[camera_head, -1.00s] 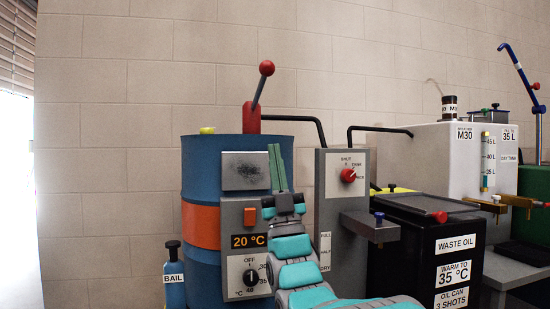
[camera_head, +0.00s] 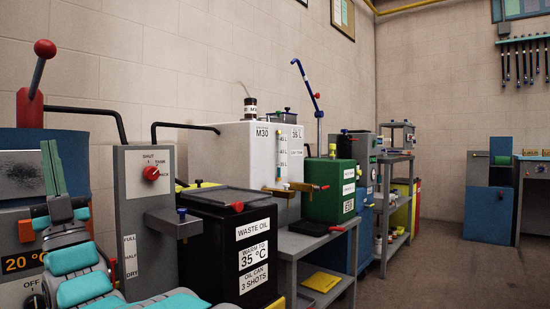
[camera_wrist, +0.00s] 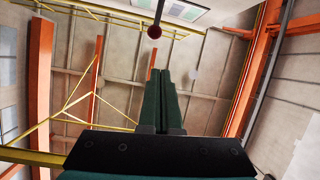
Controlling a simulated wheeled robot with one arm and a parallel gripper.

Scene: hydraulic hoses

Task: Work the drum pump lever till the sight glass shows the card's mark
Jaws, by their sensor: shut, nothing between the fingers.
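The drum pump lever (camera_head: 41,62), a grey rod with a red ball, leans up to the right from a red bracket on the blue drum (camera_head: 30,142) at the far left. The ball also shows in the wrist view (camera_wrist: 155,32), beyond the fingertips. My gripper (camera_head: 49,150) points up in front of the drum, below and apart from the ball. Its green fingers are shut and empty, also in the wrist view (camera_wrist: 161,75). The sight glass (camera_head: 283,163) is on the white M30 tank (camera_head: 230,150); its level is too small to read. I cannot make out the card.
A grey valve panel (camera_head: 135,200) with a red knob (camera_head: 151,173) stands right of the drum. A black waste oil bin (camera_head: 215,235), a green can (camera_head: 330,190) and grey shelves (camera_head: 398,205) follow. Open floor (camera_head: 430,270) lies at the right.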

